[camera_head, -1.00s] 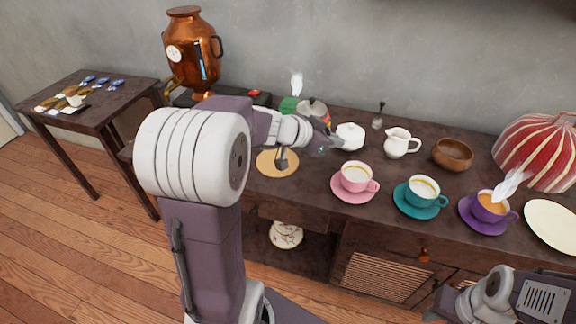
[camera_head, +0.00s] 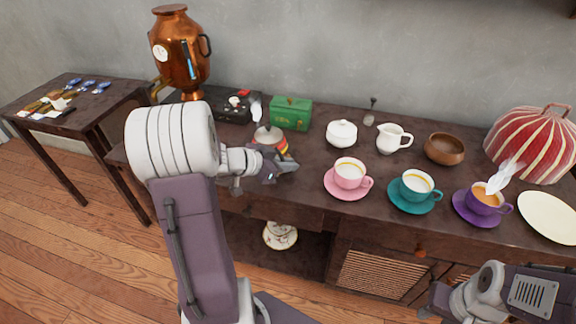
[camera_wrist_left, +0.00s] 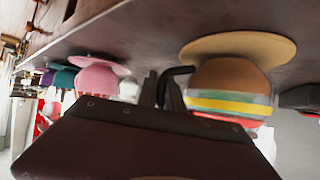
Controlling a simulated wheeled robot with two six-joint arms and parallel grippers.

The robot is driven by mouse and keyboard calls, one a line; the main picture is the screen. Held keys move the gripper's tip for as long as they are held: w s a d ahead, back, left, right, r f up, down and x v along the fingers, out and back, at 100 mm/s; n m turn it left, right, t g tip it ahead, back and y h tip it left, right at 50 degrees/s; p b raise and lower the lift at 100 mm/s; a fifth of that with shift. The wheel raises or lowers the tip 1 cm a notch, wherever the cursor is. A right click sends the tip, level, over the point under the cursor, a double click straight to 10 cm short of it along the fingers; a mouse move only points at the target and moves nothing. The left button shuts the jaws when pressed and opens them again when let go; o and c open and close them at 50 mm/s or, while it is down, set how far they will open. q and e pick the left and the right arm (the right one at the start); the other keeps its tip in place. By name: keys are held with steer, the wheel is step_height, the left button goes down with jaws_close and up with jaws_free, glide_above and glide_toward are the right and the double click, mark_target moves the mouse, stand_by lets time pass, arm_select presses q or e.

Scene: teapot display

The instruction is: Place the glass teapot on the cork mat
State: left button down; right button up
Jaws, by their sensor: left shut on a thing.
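The glass teapot (camera_head: 268,137), with a steel lid and a red and yellow band, is at the left part of the sideboard in the head view, partly behind my left arm. In the left wrist view, which is upside down, the teapot (camera_wrist_left: 228,88) holds brown tea and its base overlaps the round cork mat (camera_wrist_left: 240,46); I cannot tell whether they touch. The mat is hidden in the head view. My left gripper (camera_head: 283,170) is shut on the teapot's black handle (camera_wrist_left: 172,82). My right gripper (camera_head: 436,308) is at the bottom right, its jaws unclear.
A green box (camera_head: 290,113) and a copper samovar (camera_head: 180,55) stand behind. A white sugar bowl (camera_head: 341,134), creamer (camera_head: 392,139), and pink (camera_head: 349,174), teal (camera_head: 415,188) and purple (camera_head: 484,203) cups are to the right. A wooden bowl (camera_head: 444,149) is farther right.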

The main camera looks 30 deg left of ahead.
arm_select(q)
steer(key=shift+r, duration=0.2)
steer(key=shift+f, duration=0.1)
steer(key=c, duration=1.9)
jaws_free()
steer(key=shift+f, duration=0.15)
steer(key=o, duration=0.4)
